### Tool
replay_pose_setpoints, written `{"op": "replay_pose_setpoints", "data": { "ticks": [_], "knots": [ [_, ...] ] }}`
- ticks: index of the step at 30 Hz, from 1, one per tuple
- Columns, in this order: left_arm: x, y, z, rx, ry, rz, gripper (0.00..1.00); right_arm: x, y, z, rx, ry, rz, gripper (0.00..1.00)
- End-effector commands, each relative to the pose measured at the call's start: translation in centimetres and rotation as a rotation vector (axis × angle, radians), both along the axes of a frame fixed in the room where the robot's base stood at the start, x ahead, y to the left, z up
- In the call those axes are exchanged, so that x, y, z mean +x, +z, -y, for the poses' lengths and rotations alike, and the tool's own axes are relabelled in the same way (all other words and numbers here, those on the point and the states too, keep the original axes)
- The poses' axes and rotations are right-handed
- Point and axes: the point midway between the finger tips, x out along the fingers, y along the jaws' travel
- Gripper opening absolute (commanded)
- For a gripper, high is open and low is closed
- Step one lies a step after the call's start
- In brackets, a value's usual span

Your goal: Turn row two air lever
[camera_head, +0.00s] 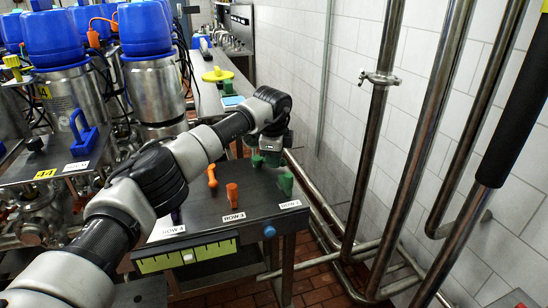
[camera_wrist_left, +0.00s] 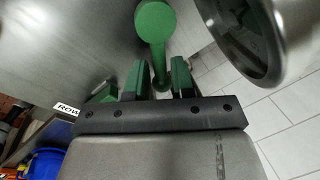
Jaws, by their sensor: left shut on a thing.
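My left gripper (camera_head: 272,146) reaches over the dark panel (camera_head: 262,196) to its far right side, at a green lever there. In the left wrist view the green lever (camera_wrist_left: 153,24) has a round knob and a thin stem. The stem runs down between the fingertips (camera_wrist_left: 159,82), which are shut on it. Another green piece (camera_wrist_left: 103,95) is partly hidden beside the left finger. A second green lever (camera_head: 286,181) stands upright nearer the panel's right edge, apart from the gripper. Which row the held lever belongs to cannot be read. My right gripper is out of view.
An orange lever (camera_head: 212,175) and an orange block (camera_head: 232,195) stand on the panel beside my arm. Row labels (camera_head: 290,204) line its front edge. Steel pipes (camera_head: 375,130) rise along the tiled wall at right. Blue-topped valves (camera_head: 145,30) crowd the left.

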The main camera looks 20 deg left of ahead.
Motion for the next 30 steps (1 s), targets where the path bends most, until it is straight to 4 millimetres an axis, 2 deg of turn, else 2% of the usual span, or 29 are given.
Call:
{"op": "replay_pose_setpoints", "data": {
  "ticks": [11,12,15,24,26,30],
  "knots": [
    [0.1,0.2,0.0,-0.002,0.004,0.005,0.0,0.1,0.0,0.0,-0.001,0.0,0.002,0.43],
    [0.1,0.2,0.0,-0.002,0.004,0.005,0.27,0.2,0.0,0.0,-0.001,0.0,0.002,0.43],
    [0.1,0.2,0.0,-0.002,0.004,0.004,0.4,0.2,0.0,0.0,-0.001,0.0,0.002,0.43],
    [0.0,0.3,0.0,-0.001,0.003,0.002,0.4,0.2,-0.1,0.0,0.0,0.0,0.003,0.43],
    [-0.1,0.8,0.0,-0.001,0.003,0.003,0.4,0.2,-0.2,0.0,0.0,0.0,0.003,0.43],
    [-0.5,2.9,0.1,-0.001,0.003,0.007,0.4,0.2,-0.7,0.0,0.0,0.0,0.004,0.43]
  ]
}}
